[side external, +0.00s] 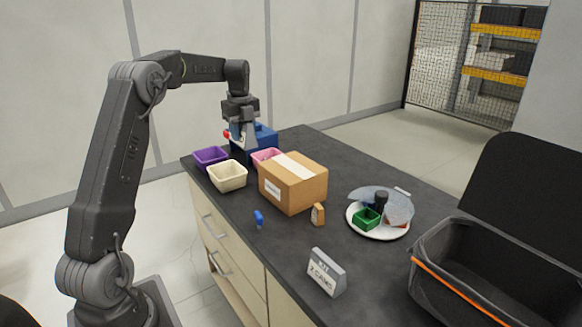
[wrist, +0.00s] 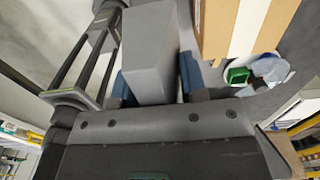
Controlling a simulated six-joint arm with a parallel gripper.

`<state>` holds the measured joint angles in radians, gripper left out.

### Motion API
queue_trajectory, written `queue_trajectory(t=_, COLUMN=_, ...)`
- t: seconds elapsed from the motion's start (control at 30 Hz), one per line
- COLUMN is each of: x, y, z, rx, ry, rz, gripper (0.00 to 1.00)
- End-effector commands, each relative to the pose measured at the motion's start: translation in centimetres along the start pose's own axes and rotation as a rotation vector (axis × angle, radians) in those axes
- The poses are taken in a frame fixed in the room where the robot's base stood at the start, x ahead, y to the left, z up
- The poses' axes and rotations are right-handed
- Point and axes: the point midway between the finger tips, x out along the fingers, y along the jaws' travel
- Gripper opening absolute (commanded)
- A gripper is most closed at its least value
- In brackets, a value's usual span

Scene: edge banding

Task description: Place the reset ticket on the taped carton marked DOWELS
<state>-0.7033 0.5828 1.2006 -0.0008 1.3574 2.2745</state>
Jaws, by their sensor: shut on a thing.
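The taped carton (side external: 292,183) is brown, with pale tape along its top and a white label on its front whose word is too small to read. In the wrist view the carton (wrist: 218,28) shows at the upper right, apart from the gripper. My gripper (side external: 243,143) is behind and left of the carton, above the bins. In the wrist view my gripper (wrist: 153,78) has its blue fingertips shut on a grey block (wrist: 148,50). No writing shows on the block, so I cannot tell if it is the reset ticket.
Purple (side external: 210,157), cream (side external: 227,176), pink (side external: 266,157) and blue (side external: 266,137) bins stand near the carton. A grey sign (side external: 326,273) stands at the front. A loaded white plate (side external: 359,228) is to the right. A small orange-brown item (side external: 318,214) and a blue item (side external: 258,218) lie before the carton.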

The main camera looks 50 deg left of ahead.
Motion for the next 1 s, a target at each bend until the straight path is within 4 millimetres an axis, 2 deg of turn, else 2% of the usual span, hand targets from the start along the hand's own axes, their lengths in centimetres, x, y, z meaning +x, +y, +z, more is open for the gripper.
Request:
queue_trajectory(t=0.17, x=1.6, y=-2.0, z=-1.4, rx=0.006, ry=0.003, rz=0.003, gripper=0.17)
queue_trajectory(t=0.43, x=5.1, y=-6.9, z=-4.7, rx=0.006, ry=0.001, rz=0.002, gripper=0.17)
queue_trajectory(t=0.6, x=6.5, y=-8.8, z=-6.0, rx=0.002, ry=0.001, rz=0.001, gripper=0.17)
queue_trajectory(t=0.8, x=7.4, y=-9.3, z=-6.4, rx=0.0, ry=0.002, rz=0.003, gripper=0.17)
queue_trajectory(t=1.0, x=10.1, y=-9.3, z=-6.4, rx=0.001, ry=0.003, rz=0.003, gripper=0.17)
